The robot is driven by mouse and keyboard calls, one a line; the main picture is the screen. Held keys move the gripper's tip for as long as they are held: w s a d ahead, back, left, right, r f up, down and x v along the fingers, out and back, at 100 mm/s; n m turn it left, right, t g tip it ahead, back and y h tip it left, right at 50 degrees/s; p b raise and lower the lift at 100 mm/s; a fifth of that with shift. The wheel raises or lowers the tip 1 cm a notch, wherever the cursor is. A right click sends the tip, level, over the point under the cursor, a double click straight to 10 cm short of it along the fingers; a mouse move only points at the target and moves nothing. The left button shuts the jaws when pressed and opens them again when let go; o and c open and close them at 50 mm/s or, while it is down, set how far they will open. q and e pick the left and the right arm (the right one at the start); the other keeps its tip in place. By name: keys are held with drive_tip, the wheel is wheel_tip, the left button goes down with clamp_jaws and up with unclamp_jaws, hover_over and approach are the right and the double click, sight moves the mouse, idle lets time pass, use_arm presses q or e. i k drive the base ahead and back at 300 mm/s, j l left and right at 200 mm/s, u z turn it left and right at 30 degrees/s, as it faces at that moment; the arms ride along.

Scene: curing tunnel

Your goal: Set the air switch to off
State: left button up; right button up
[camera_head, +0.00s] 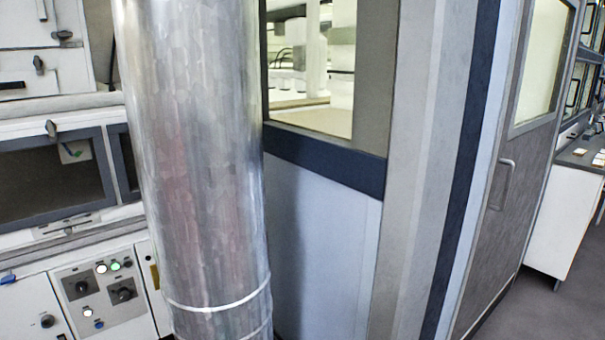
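A grey control panel (66,274) sits low at the left, on the front of a white machine. It carries two black rotary knobs, a left knob (82,287) and a right knob (123,294). A lit white lamp (101,268) and a green lamp (115,265) sit above them, and another white button or lamp (87,312) sits below. No label is legible, so I cannot tell which control is the air switch or how it is set. Neither of my grippers is in view.
A large silver metal cylinder (195,170) stands upright just right of the panel. Behind it is a windowed enclosure (325,235). A grey door (520,185) with a handle (501,185) is at the right. A white bench (565,225) and open grey floor (545,305) lie at the far right.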

sight(81, 286)
drive_tip(key=u, duration=1.6)
